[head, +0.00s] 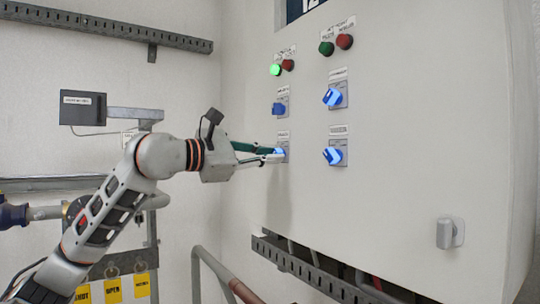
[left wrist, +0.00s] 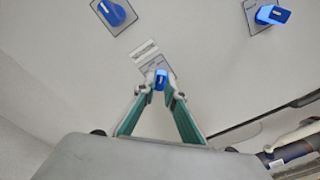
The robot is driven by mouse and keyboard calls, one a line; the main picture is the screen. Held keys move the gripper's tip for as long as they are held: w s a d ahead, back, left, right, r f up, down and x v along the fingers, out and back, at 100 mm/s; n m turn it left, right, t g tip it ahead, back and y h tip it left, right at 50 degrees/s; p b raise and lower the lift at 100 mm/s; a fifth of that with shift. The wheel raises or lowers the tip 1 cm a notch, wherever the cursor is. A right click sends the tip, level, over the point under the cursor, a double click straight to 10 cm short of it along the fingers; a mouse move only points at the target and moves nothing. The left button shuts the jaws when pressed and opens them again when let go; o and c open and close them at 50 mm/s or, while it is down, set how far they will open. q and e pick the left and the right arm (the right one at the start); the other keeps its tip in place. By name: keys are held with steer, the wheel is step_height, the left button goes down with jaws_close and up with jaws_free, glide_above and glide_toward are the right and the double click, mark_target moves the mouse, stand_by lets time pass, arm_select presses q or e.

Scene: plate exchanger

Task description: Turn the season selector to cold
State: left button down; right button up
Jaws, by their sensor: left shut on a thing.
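My left gripper (head: 274,155) reaches from the left to the lower-left blue selector knob (head: 280,152) on the cabinet front. In the left wrist view the two green fingers (left wrist: 161,92) are closed on that blue knob (left wrist: 160,78), one on each side. The knob sits on a grey plate with a white label above it. The label text is too small to read, so I cannot tell from it which selector this is. Most of the knob is hidden by the fingers in the head view. My right gripper is not in view.
Other blue selectors are at upper left (head: 279,108), upper right (head: 333,97) and lower right (head: 333,156). A lit green lamp (head: 275,70) is above. A cable tray (head: 310,276) runs below the cabinet (head: 400,130). A cabinet handle (head: 450,233) is at lower right.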

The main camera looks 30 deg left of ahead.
arm_select(q)
steer(key=n+b, duration=0.2)
steer(key=n, duration=1.5)
steer(key=shift+n, duration=0.3)
stand_by(0.6)
steer(key=c, duration=2.1)
jaws_free()
steer(key=shift+w, duration=0.1)
